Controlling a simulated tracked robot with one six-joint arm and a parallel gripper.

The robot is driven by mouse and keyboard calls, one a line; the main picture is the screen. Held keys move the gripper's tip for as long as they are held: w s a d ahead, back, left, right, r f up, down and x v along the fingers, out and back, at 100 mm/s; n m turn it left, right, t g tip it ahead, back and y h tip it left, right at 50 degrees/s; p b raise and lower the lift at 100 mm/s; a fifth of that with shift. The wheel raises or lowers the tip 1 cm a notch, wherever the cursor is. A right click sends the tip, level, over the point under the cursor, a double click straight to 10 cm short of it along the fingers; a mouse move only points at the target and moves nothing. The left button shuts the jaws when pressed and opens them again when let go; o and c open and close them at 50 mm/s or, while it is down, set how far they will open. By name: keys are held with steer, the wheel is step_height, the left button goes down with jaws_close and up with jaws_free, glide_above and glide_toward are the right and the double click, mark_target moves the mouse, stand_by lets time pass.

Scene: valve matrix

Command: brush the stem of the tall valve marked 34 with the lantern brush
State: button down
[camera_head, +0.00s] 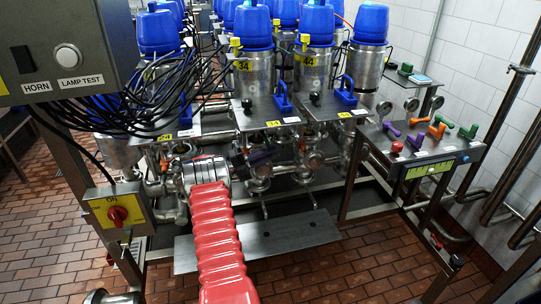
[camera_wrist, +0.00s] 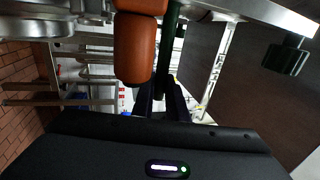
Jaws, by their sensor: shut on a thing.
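The tall valve with a yellow 34 tag (camera_head: 243,67) is a steel cylinder with a blue cap (camera_head: 253,25), standing on a steel plate in the front row. Its stem cannot be made out. In the wrist view my gripper (camera_wrist: 165,95) has dark fingers close together, shut on a dark green rod (camera_wrist: 172,38) that runs up out of frame. Whether this rod is the lantern brush cannot be told.
An orange-brown cylinder (camera_wrist: 134,48) hangs close to my fingers. A dark green knob (camera_wrist: 287,58) is at right. A control box (camera_head: 65,50) with black cables is at upper left. A steel shelf (camera_head: 257,240) lies low ahead; a panel with coloured handles (camera_head: 415,140) is at right.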

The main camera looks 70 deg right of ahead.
steer(key=shift+a, duration=0.1)
stand_by(0.4)
steer(key=shift+s+a+r, duration=0.2)
steer(key=shift+s+a, duration=0.2)
steer(key=shift+a, duration=0.15)
steer(key=shift+w+d+r, duration=0.2)
steer(key=shift+w+d, duration=0.2)
steer(key=shift+d, duration=0.3)
steer(key=shift+a, duration=0.1)
stand_by(0.4)
steer(key=shift+s+a+f, duration=0.2)
steer(key=shift+s+a, duration=0.2)
steer(key=shift+a, duration=0.2)
steer(key=shift+d, duration=0.1)
